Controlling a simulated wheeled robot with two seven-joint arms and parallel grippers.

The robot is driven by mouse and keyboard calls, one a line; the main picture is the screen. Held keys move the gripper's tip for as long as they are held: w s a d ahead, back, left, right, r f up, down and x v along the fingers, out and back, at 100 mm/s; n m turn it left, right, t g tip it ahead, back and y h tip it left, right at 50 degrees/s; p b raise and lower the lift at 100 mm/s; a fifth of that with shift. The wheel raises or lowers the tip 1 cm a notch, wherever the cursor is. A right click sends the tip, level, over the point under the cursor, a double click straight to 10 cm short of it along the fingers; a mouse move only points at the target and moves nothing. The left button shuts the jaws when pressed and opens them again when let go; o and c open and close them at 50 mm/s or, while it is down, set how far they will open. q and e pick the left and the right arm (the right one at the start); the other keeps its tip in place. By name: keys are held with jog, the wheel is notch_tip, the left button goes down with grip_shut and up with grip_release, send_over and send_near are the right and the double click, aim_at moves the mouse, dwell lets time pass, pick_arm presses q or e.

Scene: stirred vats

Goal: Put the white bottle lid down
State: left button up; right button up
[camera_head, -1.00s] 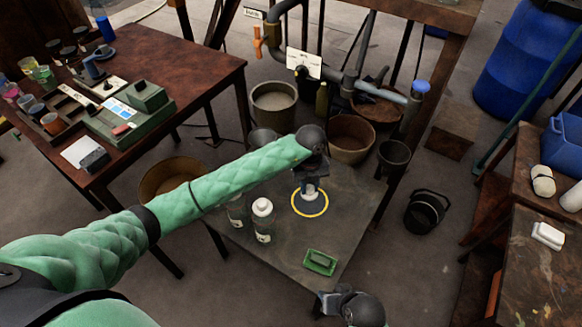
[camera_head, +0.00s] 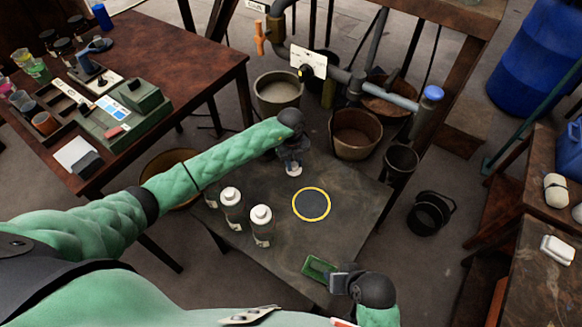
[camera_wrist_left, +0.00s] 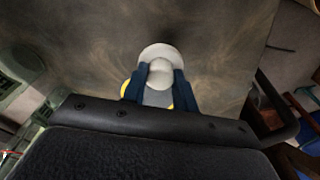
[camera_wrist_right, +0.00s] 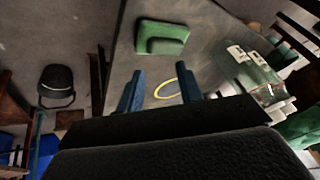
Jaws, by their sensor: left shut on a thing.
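My left gripper (camera_head: 293,160) is shut on the white bottle lid (camera_head: 294,170), beyond and left of the yellow-ringed dark disc (camera_head: 311,190). In the left wrist view the lid (camera_wrist_left: 160,52) shows as a pale round piece between the blue fingers (camera_wrist_left: 160,82). I cannot tell whether it touches the table. Two white-capped bottles (camera_head: 231,212) (camera_head: 261,229) stand upright on the grey table (camera_head: 345,190), left of the disc. My right gripper (camera_wrist_right: 158,88) is open and empty, near the table's front edge.
Buckets (camera_head: 357,134) and a pipe with a valve (camera_head: 304,72) stand behind the table. The table's right part is bare.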

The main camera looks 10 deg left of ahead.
pick_arm(q)
jog(key=shift+w+a+f, duration=0.45)
jog(key=shift+a+f, duration=0.15)
jog(key=shift+a, duration=0.05)
notch_tip(320, 180, down, 3)
jog(key=shift+r+p, duration=0.1)
jog(key=shift+p, duration=0.25)
jog(key=shift+f, duration=0.6)
pick_arm(e)
jog(key=shift+v, duration=1.15)
pick_arm(q)
jog(key=o, duration=0.9)
jog(key=shift+o, duration=0.2)
pick_arm(e)
jog(key=shift+w+a, duration=0.1)
jog(key=shift+w, duration=0.05)
jog(key=shift+r, duration=0.1)
